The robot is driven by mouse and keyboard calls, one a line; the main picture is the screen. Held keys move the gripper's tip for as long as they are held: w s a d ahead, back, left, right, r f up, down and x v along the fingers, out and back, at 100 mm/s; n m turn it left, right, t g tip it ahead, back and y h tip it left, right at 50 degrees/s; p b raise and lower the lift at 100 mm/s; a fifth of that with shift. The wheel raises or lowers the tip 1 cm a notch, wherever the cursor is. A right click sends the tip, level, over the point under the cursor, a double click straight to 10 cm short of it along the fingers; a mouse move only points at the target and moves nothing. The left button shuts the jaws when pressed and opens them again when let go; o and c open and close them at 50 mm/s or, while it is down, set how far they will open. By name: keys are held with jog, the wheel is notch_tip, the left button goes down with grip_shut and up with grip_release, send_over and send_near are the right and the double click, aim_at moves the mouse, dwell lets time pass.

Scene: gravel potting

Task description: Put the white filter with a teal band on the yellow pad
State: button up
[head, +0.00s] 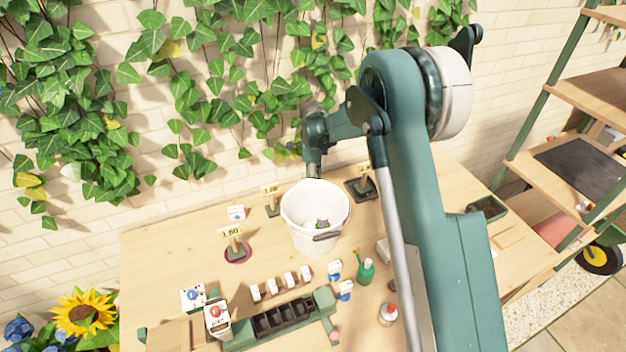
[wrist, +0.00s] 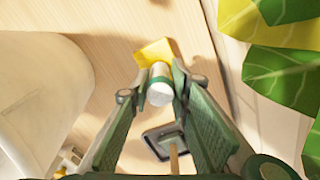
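The white filter with a teal band (wrist: 159,90) shows in the wrist view between the two fingertips of my gripper (wrist: 161,76). Both fingertips lie against its sides, so my gripper appears shut on it. The yellow pad (wrist: 153,50) is directly beyond the filter, on the wooden table. I cannot tell whether the filter's far end touches the pad. In the head view my gripper (head: 313,172) points down behind the white bucket, which hides the fingertips, filter and pad.
The white bucket (head: 303,232) stands close beside my gripper and shows at left in the wrist view (wrist: 30,95). A dark stand with a sign post (wrist: 160,142) is near my fingers. Ivy leaves (wrist: 285,70) hang close at right. Small white blocks and a dark tray (head: 283,317) are at the front.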

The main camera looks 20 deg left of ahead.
jog(key=o, duration=0.3)
jog(key=shift+r, duration=0.2)
notch_tip(320, 180, up, 12)
jog(key=shift+f, duration=0.1)
dwell(0.6)
dwell(0.5)
dwell(0.4)
